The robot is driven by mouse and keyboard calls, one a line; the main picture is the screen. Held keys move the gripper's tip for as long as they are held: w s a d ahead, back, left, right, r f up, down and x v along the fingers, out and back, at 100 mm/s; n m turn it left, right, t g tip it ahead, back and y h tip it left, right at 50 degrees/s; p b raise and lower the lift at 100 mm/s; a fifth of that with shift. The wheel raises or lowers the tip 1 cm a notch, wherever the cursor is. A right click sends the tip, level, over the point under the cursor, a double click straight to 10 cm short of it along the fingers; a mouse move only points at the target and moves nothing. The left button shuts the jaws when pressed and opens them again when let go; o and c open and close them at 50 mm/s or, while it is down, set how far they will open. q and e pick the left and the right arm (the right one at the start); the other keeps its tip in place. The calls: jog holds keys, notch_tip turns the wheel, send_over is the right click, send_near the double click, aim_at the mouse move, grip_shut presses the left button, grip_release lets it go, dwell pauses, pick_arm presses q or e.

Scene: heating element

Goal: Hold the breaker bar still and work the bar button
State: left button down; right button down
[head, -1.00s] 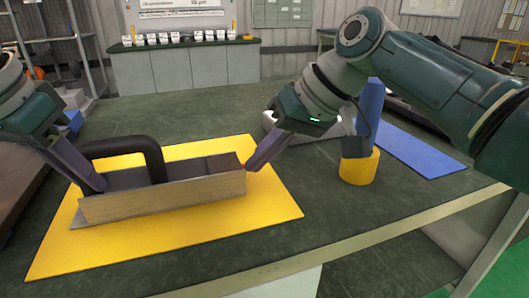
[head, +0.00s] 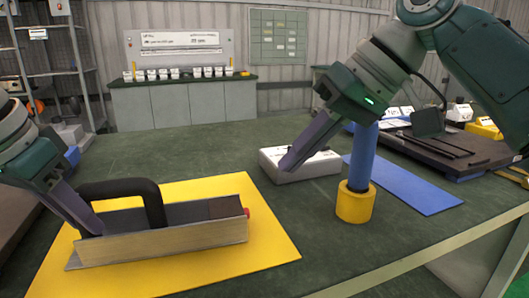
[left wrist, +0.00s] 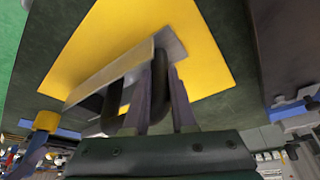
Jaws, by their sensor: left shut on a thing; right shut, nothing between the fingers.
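The breaker bar (head: 180,243) lies on the yellow mat (head: 270,245); it is a long metal bar with a black arched handle (head: 120,188). A red button (head: 246,212) sticks out of its right end. My left gripper (head: 92,230) is shut on the breaker bar at its left end, by the foot of the handle. In the left wrist view its fingers (left wrist: 160,125) straddle the handle's near leg; the exact contact is hard to see. My right gripper (head: 285,166) is shut and empty, raised to the right of the button and apart from the bar.
A white box (head: 305,168) lies behind my right gripper. A blue cylinder (head: 362,160) stands in a yellow ring base (head: 354,205) to the right. A blue mat (head: 420,185) and a dark tray (head: 440,150) lie further right. The green table (head: 190,150) is clear behind the yellow mat.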

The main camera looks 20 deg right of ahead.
pick_arm(q)
jog(key=shift+r, duration=0.15)
jog(key=c, duration=0.7)
grip_release()
jog(key=shift+o, duration=0.2)
